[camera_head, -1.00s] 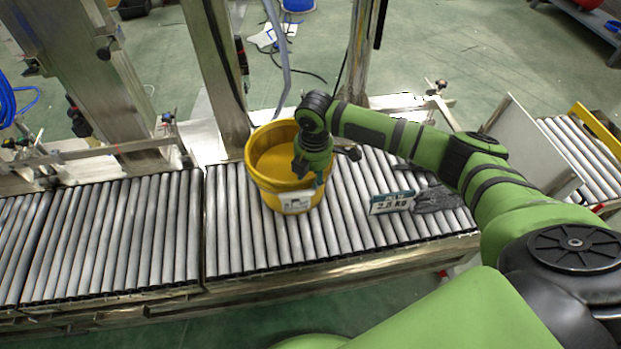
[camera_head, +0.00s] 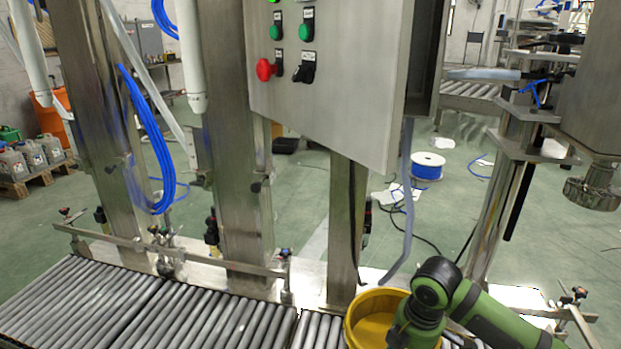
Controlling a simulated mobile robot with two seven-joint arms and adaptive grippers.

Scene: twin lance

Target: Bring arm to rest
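My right arm (camera_head: 495,322) is green and black and comes in from the lower right. Its wrist bends down over a yellow bucket (camera_head: 375,304) at the bottom edge of the head view. My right gripper (camera_head: 401,338) is at the bucket's right side, largely cut off by the lower picture edge. I cannot tell whether its fingers are open or shut, or whether they touch the bucket. The bucket stands upright on the roller conveyor, with its lower part out of the picture. My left arm and gripper are not in view.
The roller conveyor (camera_head: 205,318) runs along the bottom, with a metal guide rail (camera_head: 180,252) behind it. A steel control box (camera_head: 335,85) with green buttons and a red knob hangs above. Metal posts stand behind the conveyor. A blue cable spool (camera_head: 427,168) lies on the green floor.

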